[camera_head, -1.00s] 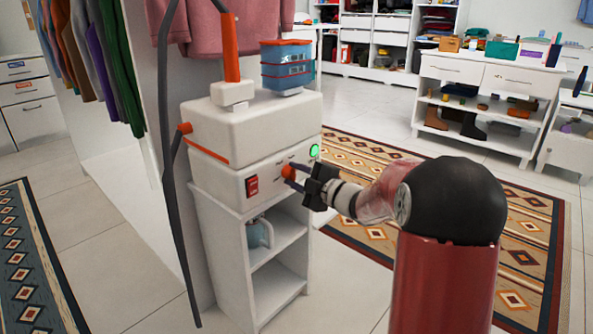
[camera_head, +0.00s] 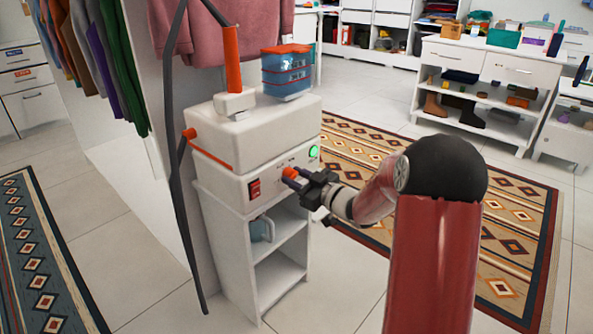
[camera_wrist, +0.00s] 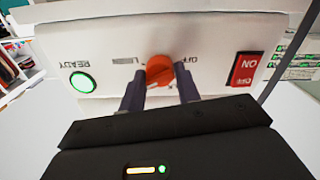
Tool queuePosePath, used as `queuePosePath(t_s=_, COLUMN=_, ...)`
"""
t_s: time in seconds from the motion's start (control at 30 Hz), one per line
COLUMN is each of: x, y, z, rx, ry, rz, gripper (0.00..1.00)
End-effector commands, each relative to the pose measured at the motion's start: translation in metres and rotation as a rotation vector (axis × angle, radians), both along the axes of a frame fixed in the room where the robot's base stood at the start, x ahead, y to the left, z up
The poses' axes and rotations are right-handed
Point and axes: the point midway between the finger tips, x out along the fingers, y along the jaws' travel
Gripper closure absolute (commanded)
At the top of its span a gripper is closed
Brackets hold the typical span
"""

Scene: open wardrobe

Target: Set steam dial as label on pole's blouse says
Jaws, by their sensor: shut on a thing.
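The orange steam dial (camera_head: 288,173) is on the front panel of the white steamer (camera_head: 235,190). In the wrist view the dial (camera_wrist: 160,70) sits between the two fingers of my gripper (camera_wrist: 160,90), which is shut on it; the gripper also shows in the head view (camera_head: 296,181). The wrist picture is upside down; the lettering near the dial includes what looks like OFF, and the other marks are too small to read. A pink garment (camera_head: 235,30) hangs behind the steamer; no label on it is visible.
A red switch (camera_head: 254,188) and a lit green READY light (camera_head: 313,152) flank the dial. A blue container (camera_head: 287,70) stands on the steamer, and a dark hose (camera_head: 172,170) hangs at its left. A patterned rug (camera_head: 510,215) lies on the floor at right.

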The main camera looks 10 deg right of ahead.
Motion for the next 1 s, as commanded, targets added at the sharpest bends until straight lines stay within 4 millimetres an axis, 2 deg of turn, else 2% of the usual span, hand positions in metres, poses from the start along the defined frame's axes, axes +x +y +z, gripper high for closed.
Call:
queuePosePath(t_s=0.6, x=-0.0009, y=-0.0005, z=-0.0011, rx=0.436, ry=0.322, rz=-0.002, gripper=0.9)
queuePosePath(t_s=1.0, x=-0.0008, y=-0.0001, z=-0.0022, rx=0.57, ry=0.42, rz=-0.002, gripper=0.9)
